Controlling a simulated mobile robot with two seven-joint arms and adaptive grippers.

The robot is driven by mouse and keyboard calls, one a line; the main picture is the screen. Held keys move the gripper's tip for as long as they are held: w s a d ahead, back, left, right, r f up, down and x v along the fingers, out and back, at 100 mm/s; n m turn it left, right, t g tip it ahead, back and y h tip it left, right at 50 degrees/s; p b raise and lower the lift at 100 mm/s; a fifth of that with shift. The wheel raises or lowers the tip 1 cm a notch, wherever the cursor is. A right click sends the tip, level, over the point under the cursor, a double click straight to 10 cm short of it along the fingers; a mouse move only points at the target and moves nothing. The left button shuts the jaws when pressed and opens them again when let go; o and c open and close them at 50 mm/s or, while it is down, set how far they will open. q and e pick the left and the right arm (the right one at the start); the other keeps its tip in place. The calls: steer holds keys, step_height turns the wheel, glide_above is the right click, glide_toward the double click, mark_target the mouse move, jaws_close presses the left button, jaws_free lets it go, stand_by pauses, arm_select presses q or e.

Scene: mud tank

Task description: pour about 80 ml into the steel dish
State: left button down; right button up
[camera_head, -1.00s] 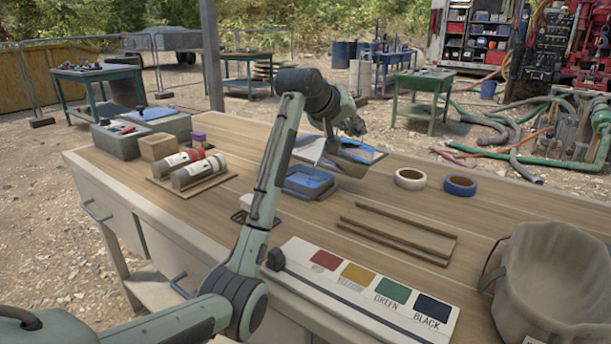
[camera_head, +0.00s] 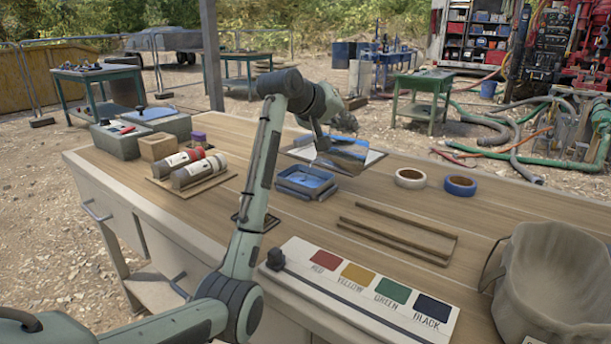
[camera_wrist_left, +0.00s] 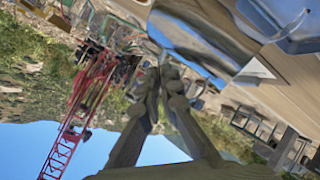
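A small steel dish (camera_head: 306,184) with blue inside stands on the wooden workbench, near its middle. It shows in part at the upper right of the left wrist view (camera_wrist_left: 290,38). My left gripper (camera_head: 322,143) is above and just behind the dish. It appears shut on a shiny metal vessel (camera_head: 342,162), which hangs tilted beside the dish. In the left wrist view the two fingers (camera_wrist_left: 163,78) come together at the vessel (camera_wrist_left: 195,48). The vessel's contents are hidden, and I see no clear stream. My right gripper is not in view.
A reflective flat panel (camera_head: 374,156) lies behind the vessel. Two tape rolls (camera_head: 409,178) (camera_head: 460,185) lie to the right, with a wooden frame (camera_head: 395,240) in front. Two cylinders (camera_head: 198,171) lie at left. A colour-label board (camera_head: 357,291) and bucket (camera_head: 556,280) are nearer.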

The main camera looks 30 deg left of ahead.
mark_target(362, 145)
arm_select(q)
steer(key=shift+s+a+r, duration=0.1)
steer(key=shift+a+r, duration=0.05)
steer(key=shift+a, duration=0.15)
steer(key=shift+m+g+y, duration=0.5)
steer(key=shift+m+y, duration=0.2)
steer(key=shift+y, duration=0.1)
steer(key=d, duration=0.1)
steer(key=w+d+f, duration=0.1)
steer(key=d, duration=0.1)
steer(key=shift+w+d+f, duration=0.2)
steer(key=shift+d+f, duration=0.05)
steer(key=shift+d, duration=0.1)
steer(key=shift+w+d+f+m+g+y, duration=0.2)
steer(key=shift+d+m+g+y, duration=0.1)
steer(key=shift+d+y, duration=0.15)
steer(key=shift+w+d+f+m+g+y, duration=0.1)
steer(key=shift+d+f+m+g+y, duration=0.15)
steer(key=shift+y, duration=0.3)
steer(key=shift+d+r, duration=0.1)
